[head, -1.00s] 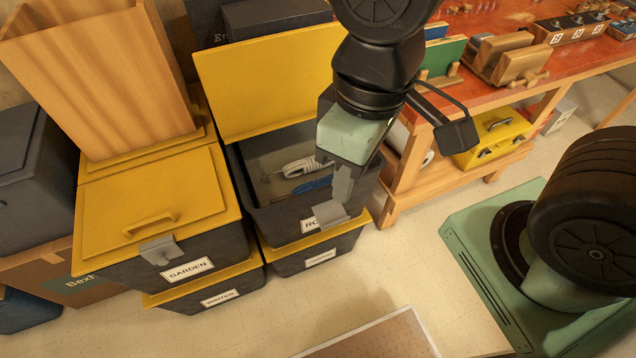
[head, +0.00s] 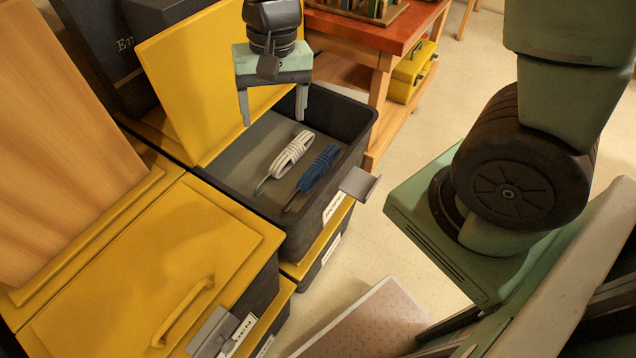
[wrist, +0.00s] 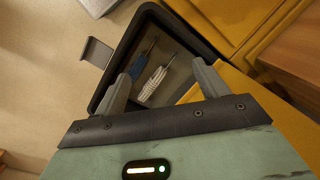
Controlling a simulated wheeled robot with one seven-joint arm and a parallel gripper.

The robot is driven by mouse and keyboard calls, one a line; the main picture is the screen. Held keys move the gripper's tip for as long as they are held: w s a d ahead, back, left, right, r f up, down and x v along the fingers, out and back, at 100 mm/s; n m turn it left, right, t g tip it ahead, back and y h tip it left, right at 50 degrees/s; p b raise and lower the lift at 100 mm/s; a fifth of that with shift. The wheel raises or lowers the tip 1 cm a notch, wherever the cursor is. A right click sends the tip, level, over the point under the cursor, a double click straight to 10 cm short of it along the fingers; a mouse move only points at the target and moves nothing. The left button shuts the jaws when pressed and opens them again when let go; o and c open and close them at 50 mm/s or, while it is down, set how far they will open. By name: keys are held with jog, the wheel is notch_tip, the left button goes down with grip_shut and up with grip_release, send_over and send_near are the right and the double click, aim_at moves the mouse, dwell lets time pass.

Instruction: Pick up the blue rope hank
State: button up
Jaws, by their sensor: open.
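The blue rope hank (head: 319,168) lies on the floor of an open dark bin (head: 358,130), on the right side of a white rope hank (head: 291,154). It also shows in the wrist view (wrist: 140,64), partly beside the left finger, with the white hank (wrist: 154,82) next to it. My gripper (head: 273,120) is open and empty, above the back part of the bin, apart from both hanks. In the wrist view my gripper's two fingers (wrist: 158,80) spread wide with the hanks seen beyond and between them.
The bin's yellow lid (head: 200,75) stands raised at its back left. A latch flap (head: 360,183) sticks out at the front. A workbench (head: 385,45) is behind right.

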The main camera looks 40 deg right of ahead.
jog(key=w+d+f+m+b, duration=0.5)
jog(key=d+f, duration=0.3)
jog(key=f, duration=0.3)
jog(key=m+h+b, duration=0.2)
jog(key=m+b, duration=0.2)
jog(key=m, duration=0.1)
send_over(320, 160)
notch_tip(320, 160, down, 8)
jog(key=f+b, duration=0.1)
jog(key=f, duration=0.4)
jog(key=f+b, duration=0.2)
jog(key=f, duration=0.4)
jog(key=shift+s+d, duration=0.15)
jog(key=shift+d, duration=0.05)
jog(key=shift+a+f+b, duration=0.2)
jog(key=shift+f+b, duration=0.45)
jog(key=shift+f, duration=2.4)
jog(key=c, duration=1.2)
